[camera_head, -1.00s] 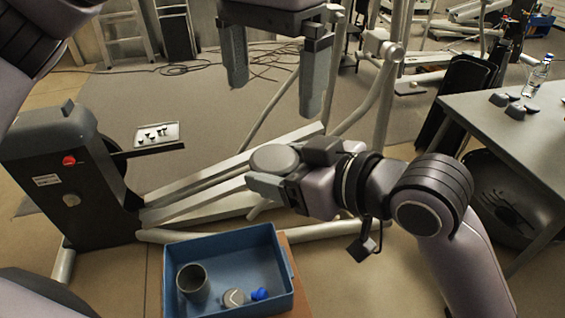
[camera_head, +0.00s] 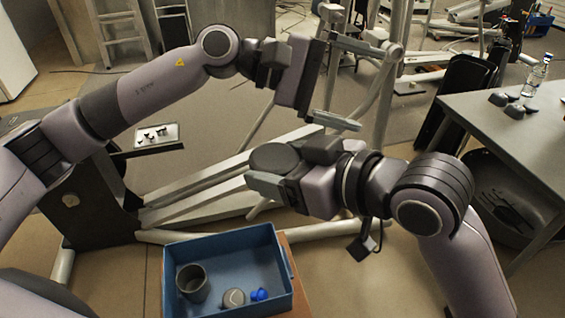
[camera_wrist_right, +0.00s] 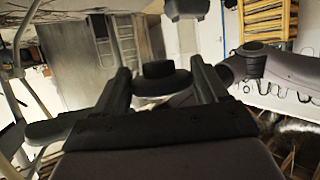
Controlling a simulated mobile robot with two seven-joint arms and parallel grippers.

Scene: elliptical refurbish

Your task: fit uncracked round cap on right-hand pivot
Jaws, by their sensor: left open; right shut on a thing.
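A dark grey round cap (camera_head: 272,158) is in the jaws of my right gripper (camera_head: 287,170), above the elliptical's pale rails. In the right wrist view the cap (camera_wrist_right: 162,84) shows as a disc with a raised hub between both fingers. No crack can be made out on it. My left gripper (camera_head: 348,84) is open and empty, its fingers spread one above the other. The upper finger overlaps, in the picture, the area by a pale round tube joint (camera_head: 393,51), perhaps the right-hand pivot; whether they touch cannot be told.
A blue bin (camera_head: 218,243) in front holds a grey cup (camera_head: 193,283), a round grey piece (camera_head: 234,298) and a blue piece (camera_head: 259,294). A grey table (camera_head: 510,125) with a bottle (camera_head: 536,76) and dark parts stands right. A small tray (camera_head: 157,136) is at left.

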